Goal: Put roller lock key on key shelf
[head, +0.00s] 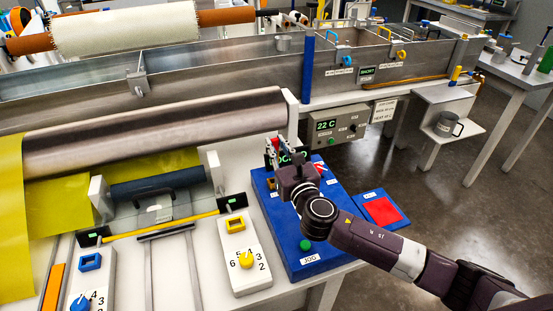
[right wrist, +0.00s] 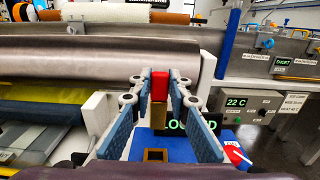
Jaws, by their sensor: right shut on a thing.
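My right gripper (head: 287,150) is over the blue control box, at its back end. In the right wrist view its two blue-padded fingers (right wrist: 159,92) are closed on the roller lock key (right wrist: 159,84), which has a red top and a brass-coloured lower part. The key is upright, above a brass-framed socket (right wrist: 157,154) on the box; I cannot tell whether its lower end touches anything. The key shelf cannot be singled out by a readable label. A blue-edged pad with a red square (head: 382,211) lies right of the box. My left gripper is out of view.
The blue control box (head: 300,259) carries a green button and a partly hidden lock sign (right wrist: 190,125). A big steel roller (head: 150,133) lies behind left. A white dial block (head: 243,258) stands left of the box. A small white shelf (head: 465,134) holds a mug at right.

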